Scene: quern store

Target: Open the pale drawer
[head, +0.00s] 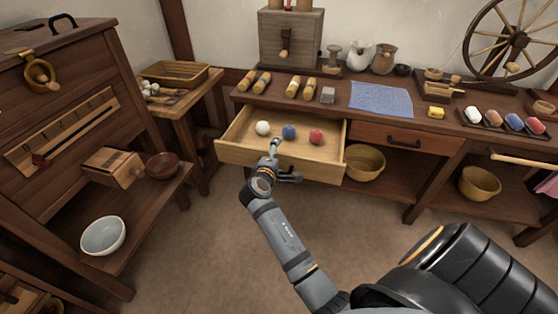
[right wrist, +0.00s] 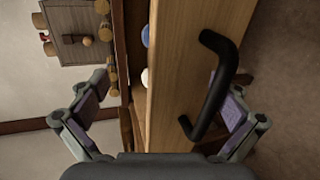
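The pale drawer (head: 240,153) stands pulled out from the dark workbench. A white ball (head: 262,128), a blue ball (head: 289,132) and a red ball (head: 316,137) lie in it. My right gripper (head: 284,162) is at the middle of the drawer front. In the right wrist view its fingers (right wrist: 162,108) are spread wide. The black bar handle (right wrist: 217,85) on the pale front (right wrist: 185,60) lies between them, close to the right-hand finger; I cannot tell whether they touch. My left gripper is out of view.
A shut dark drawer (head: 403,138) is to the right of the pale one. A basket (head: 365,163) stands on the shelf below. The bench top holds a blue cloth (head: 381,99) and yellow rolls (head: 293,86). The floor (head: 190,245) in front is clear.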

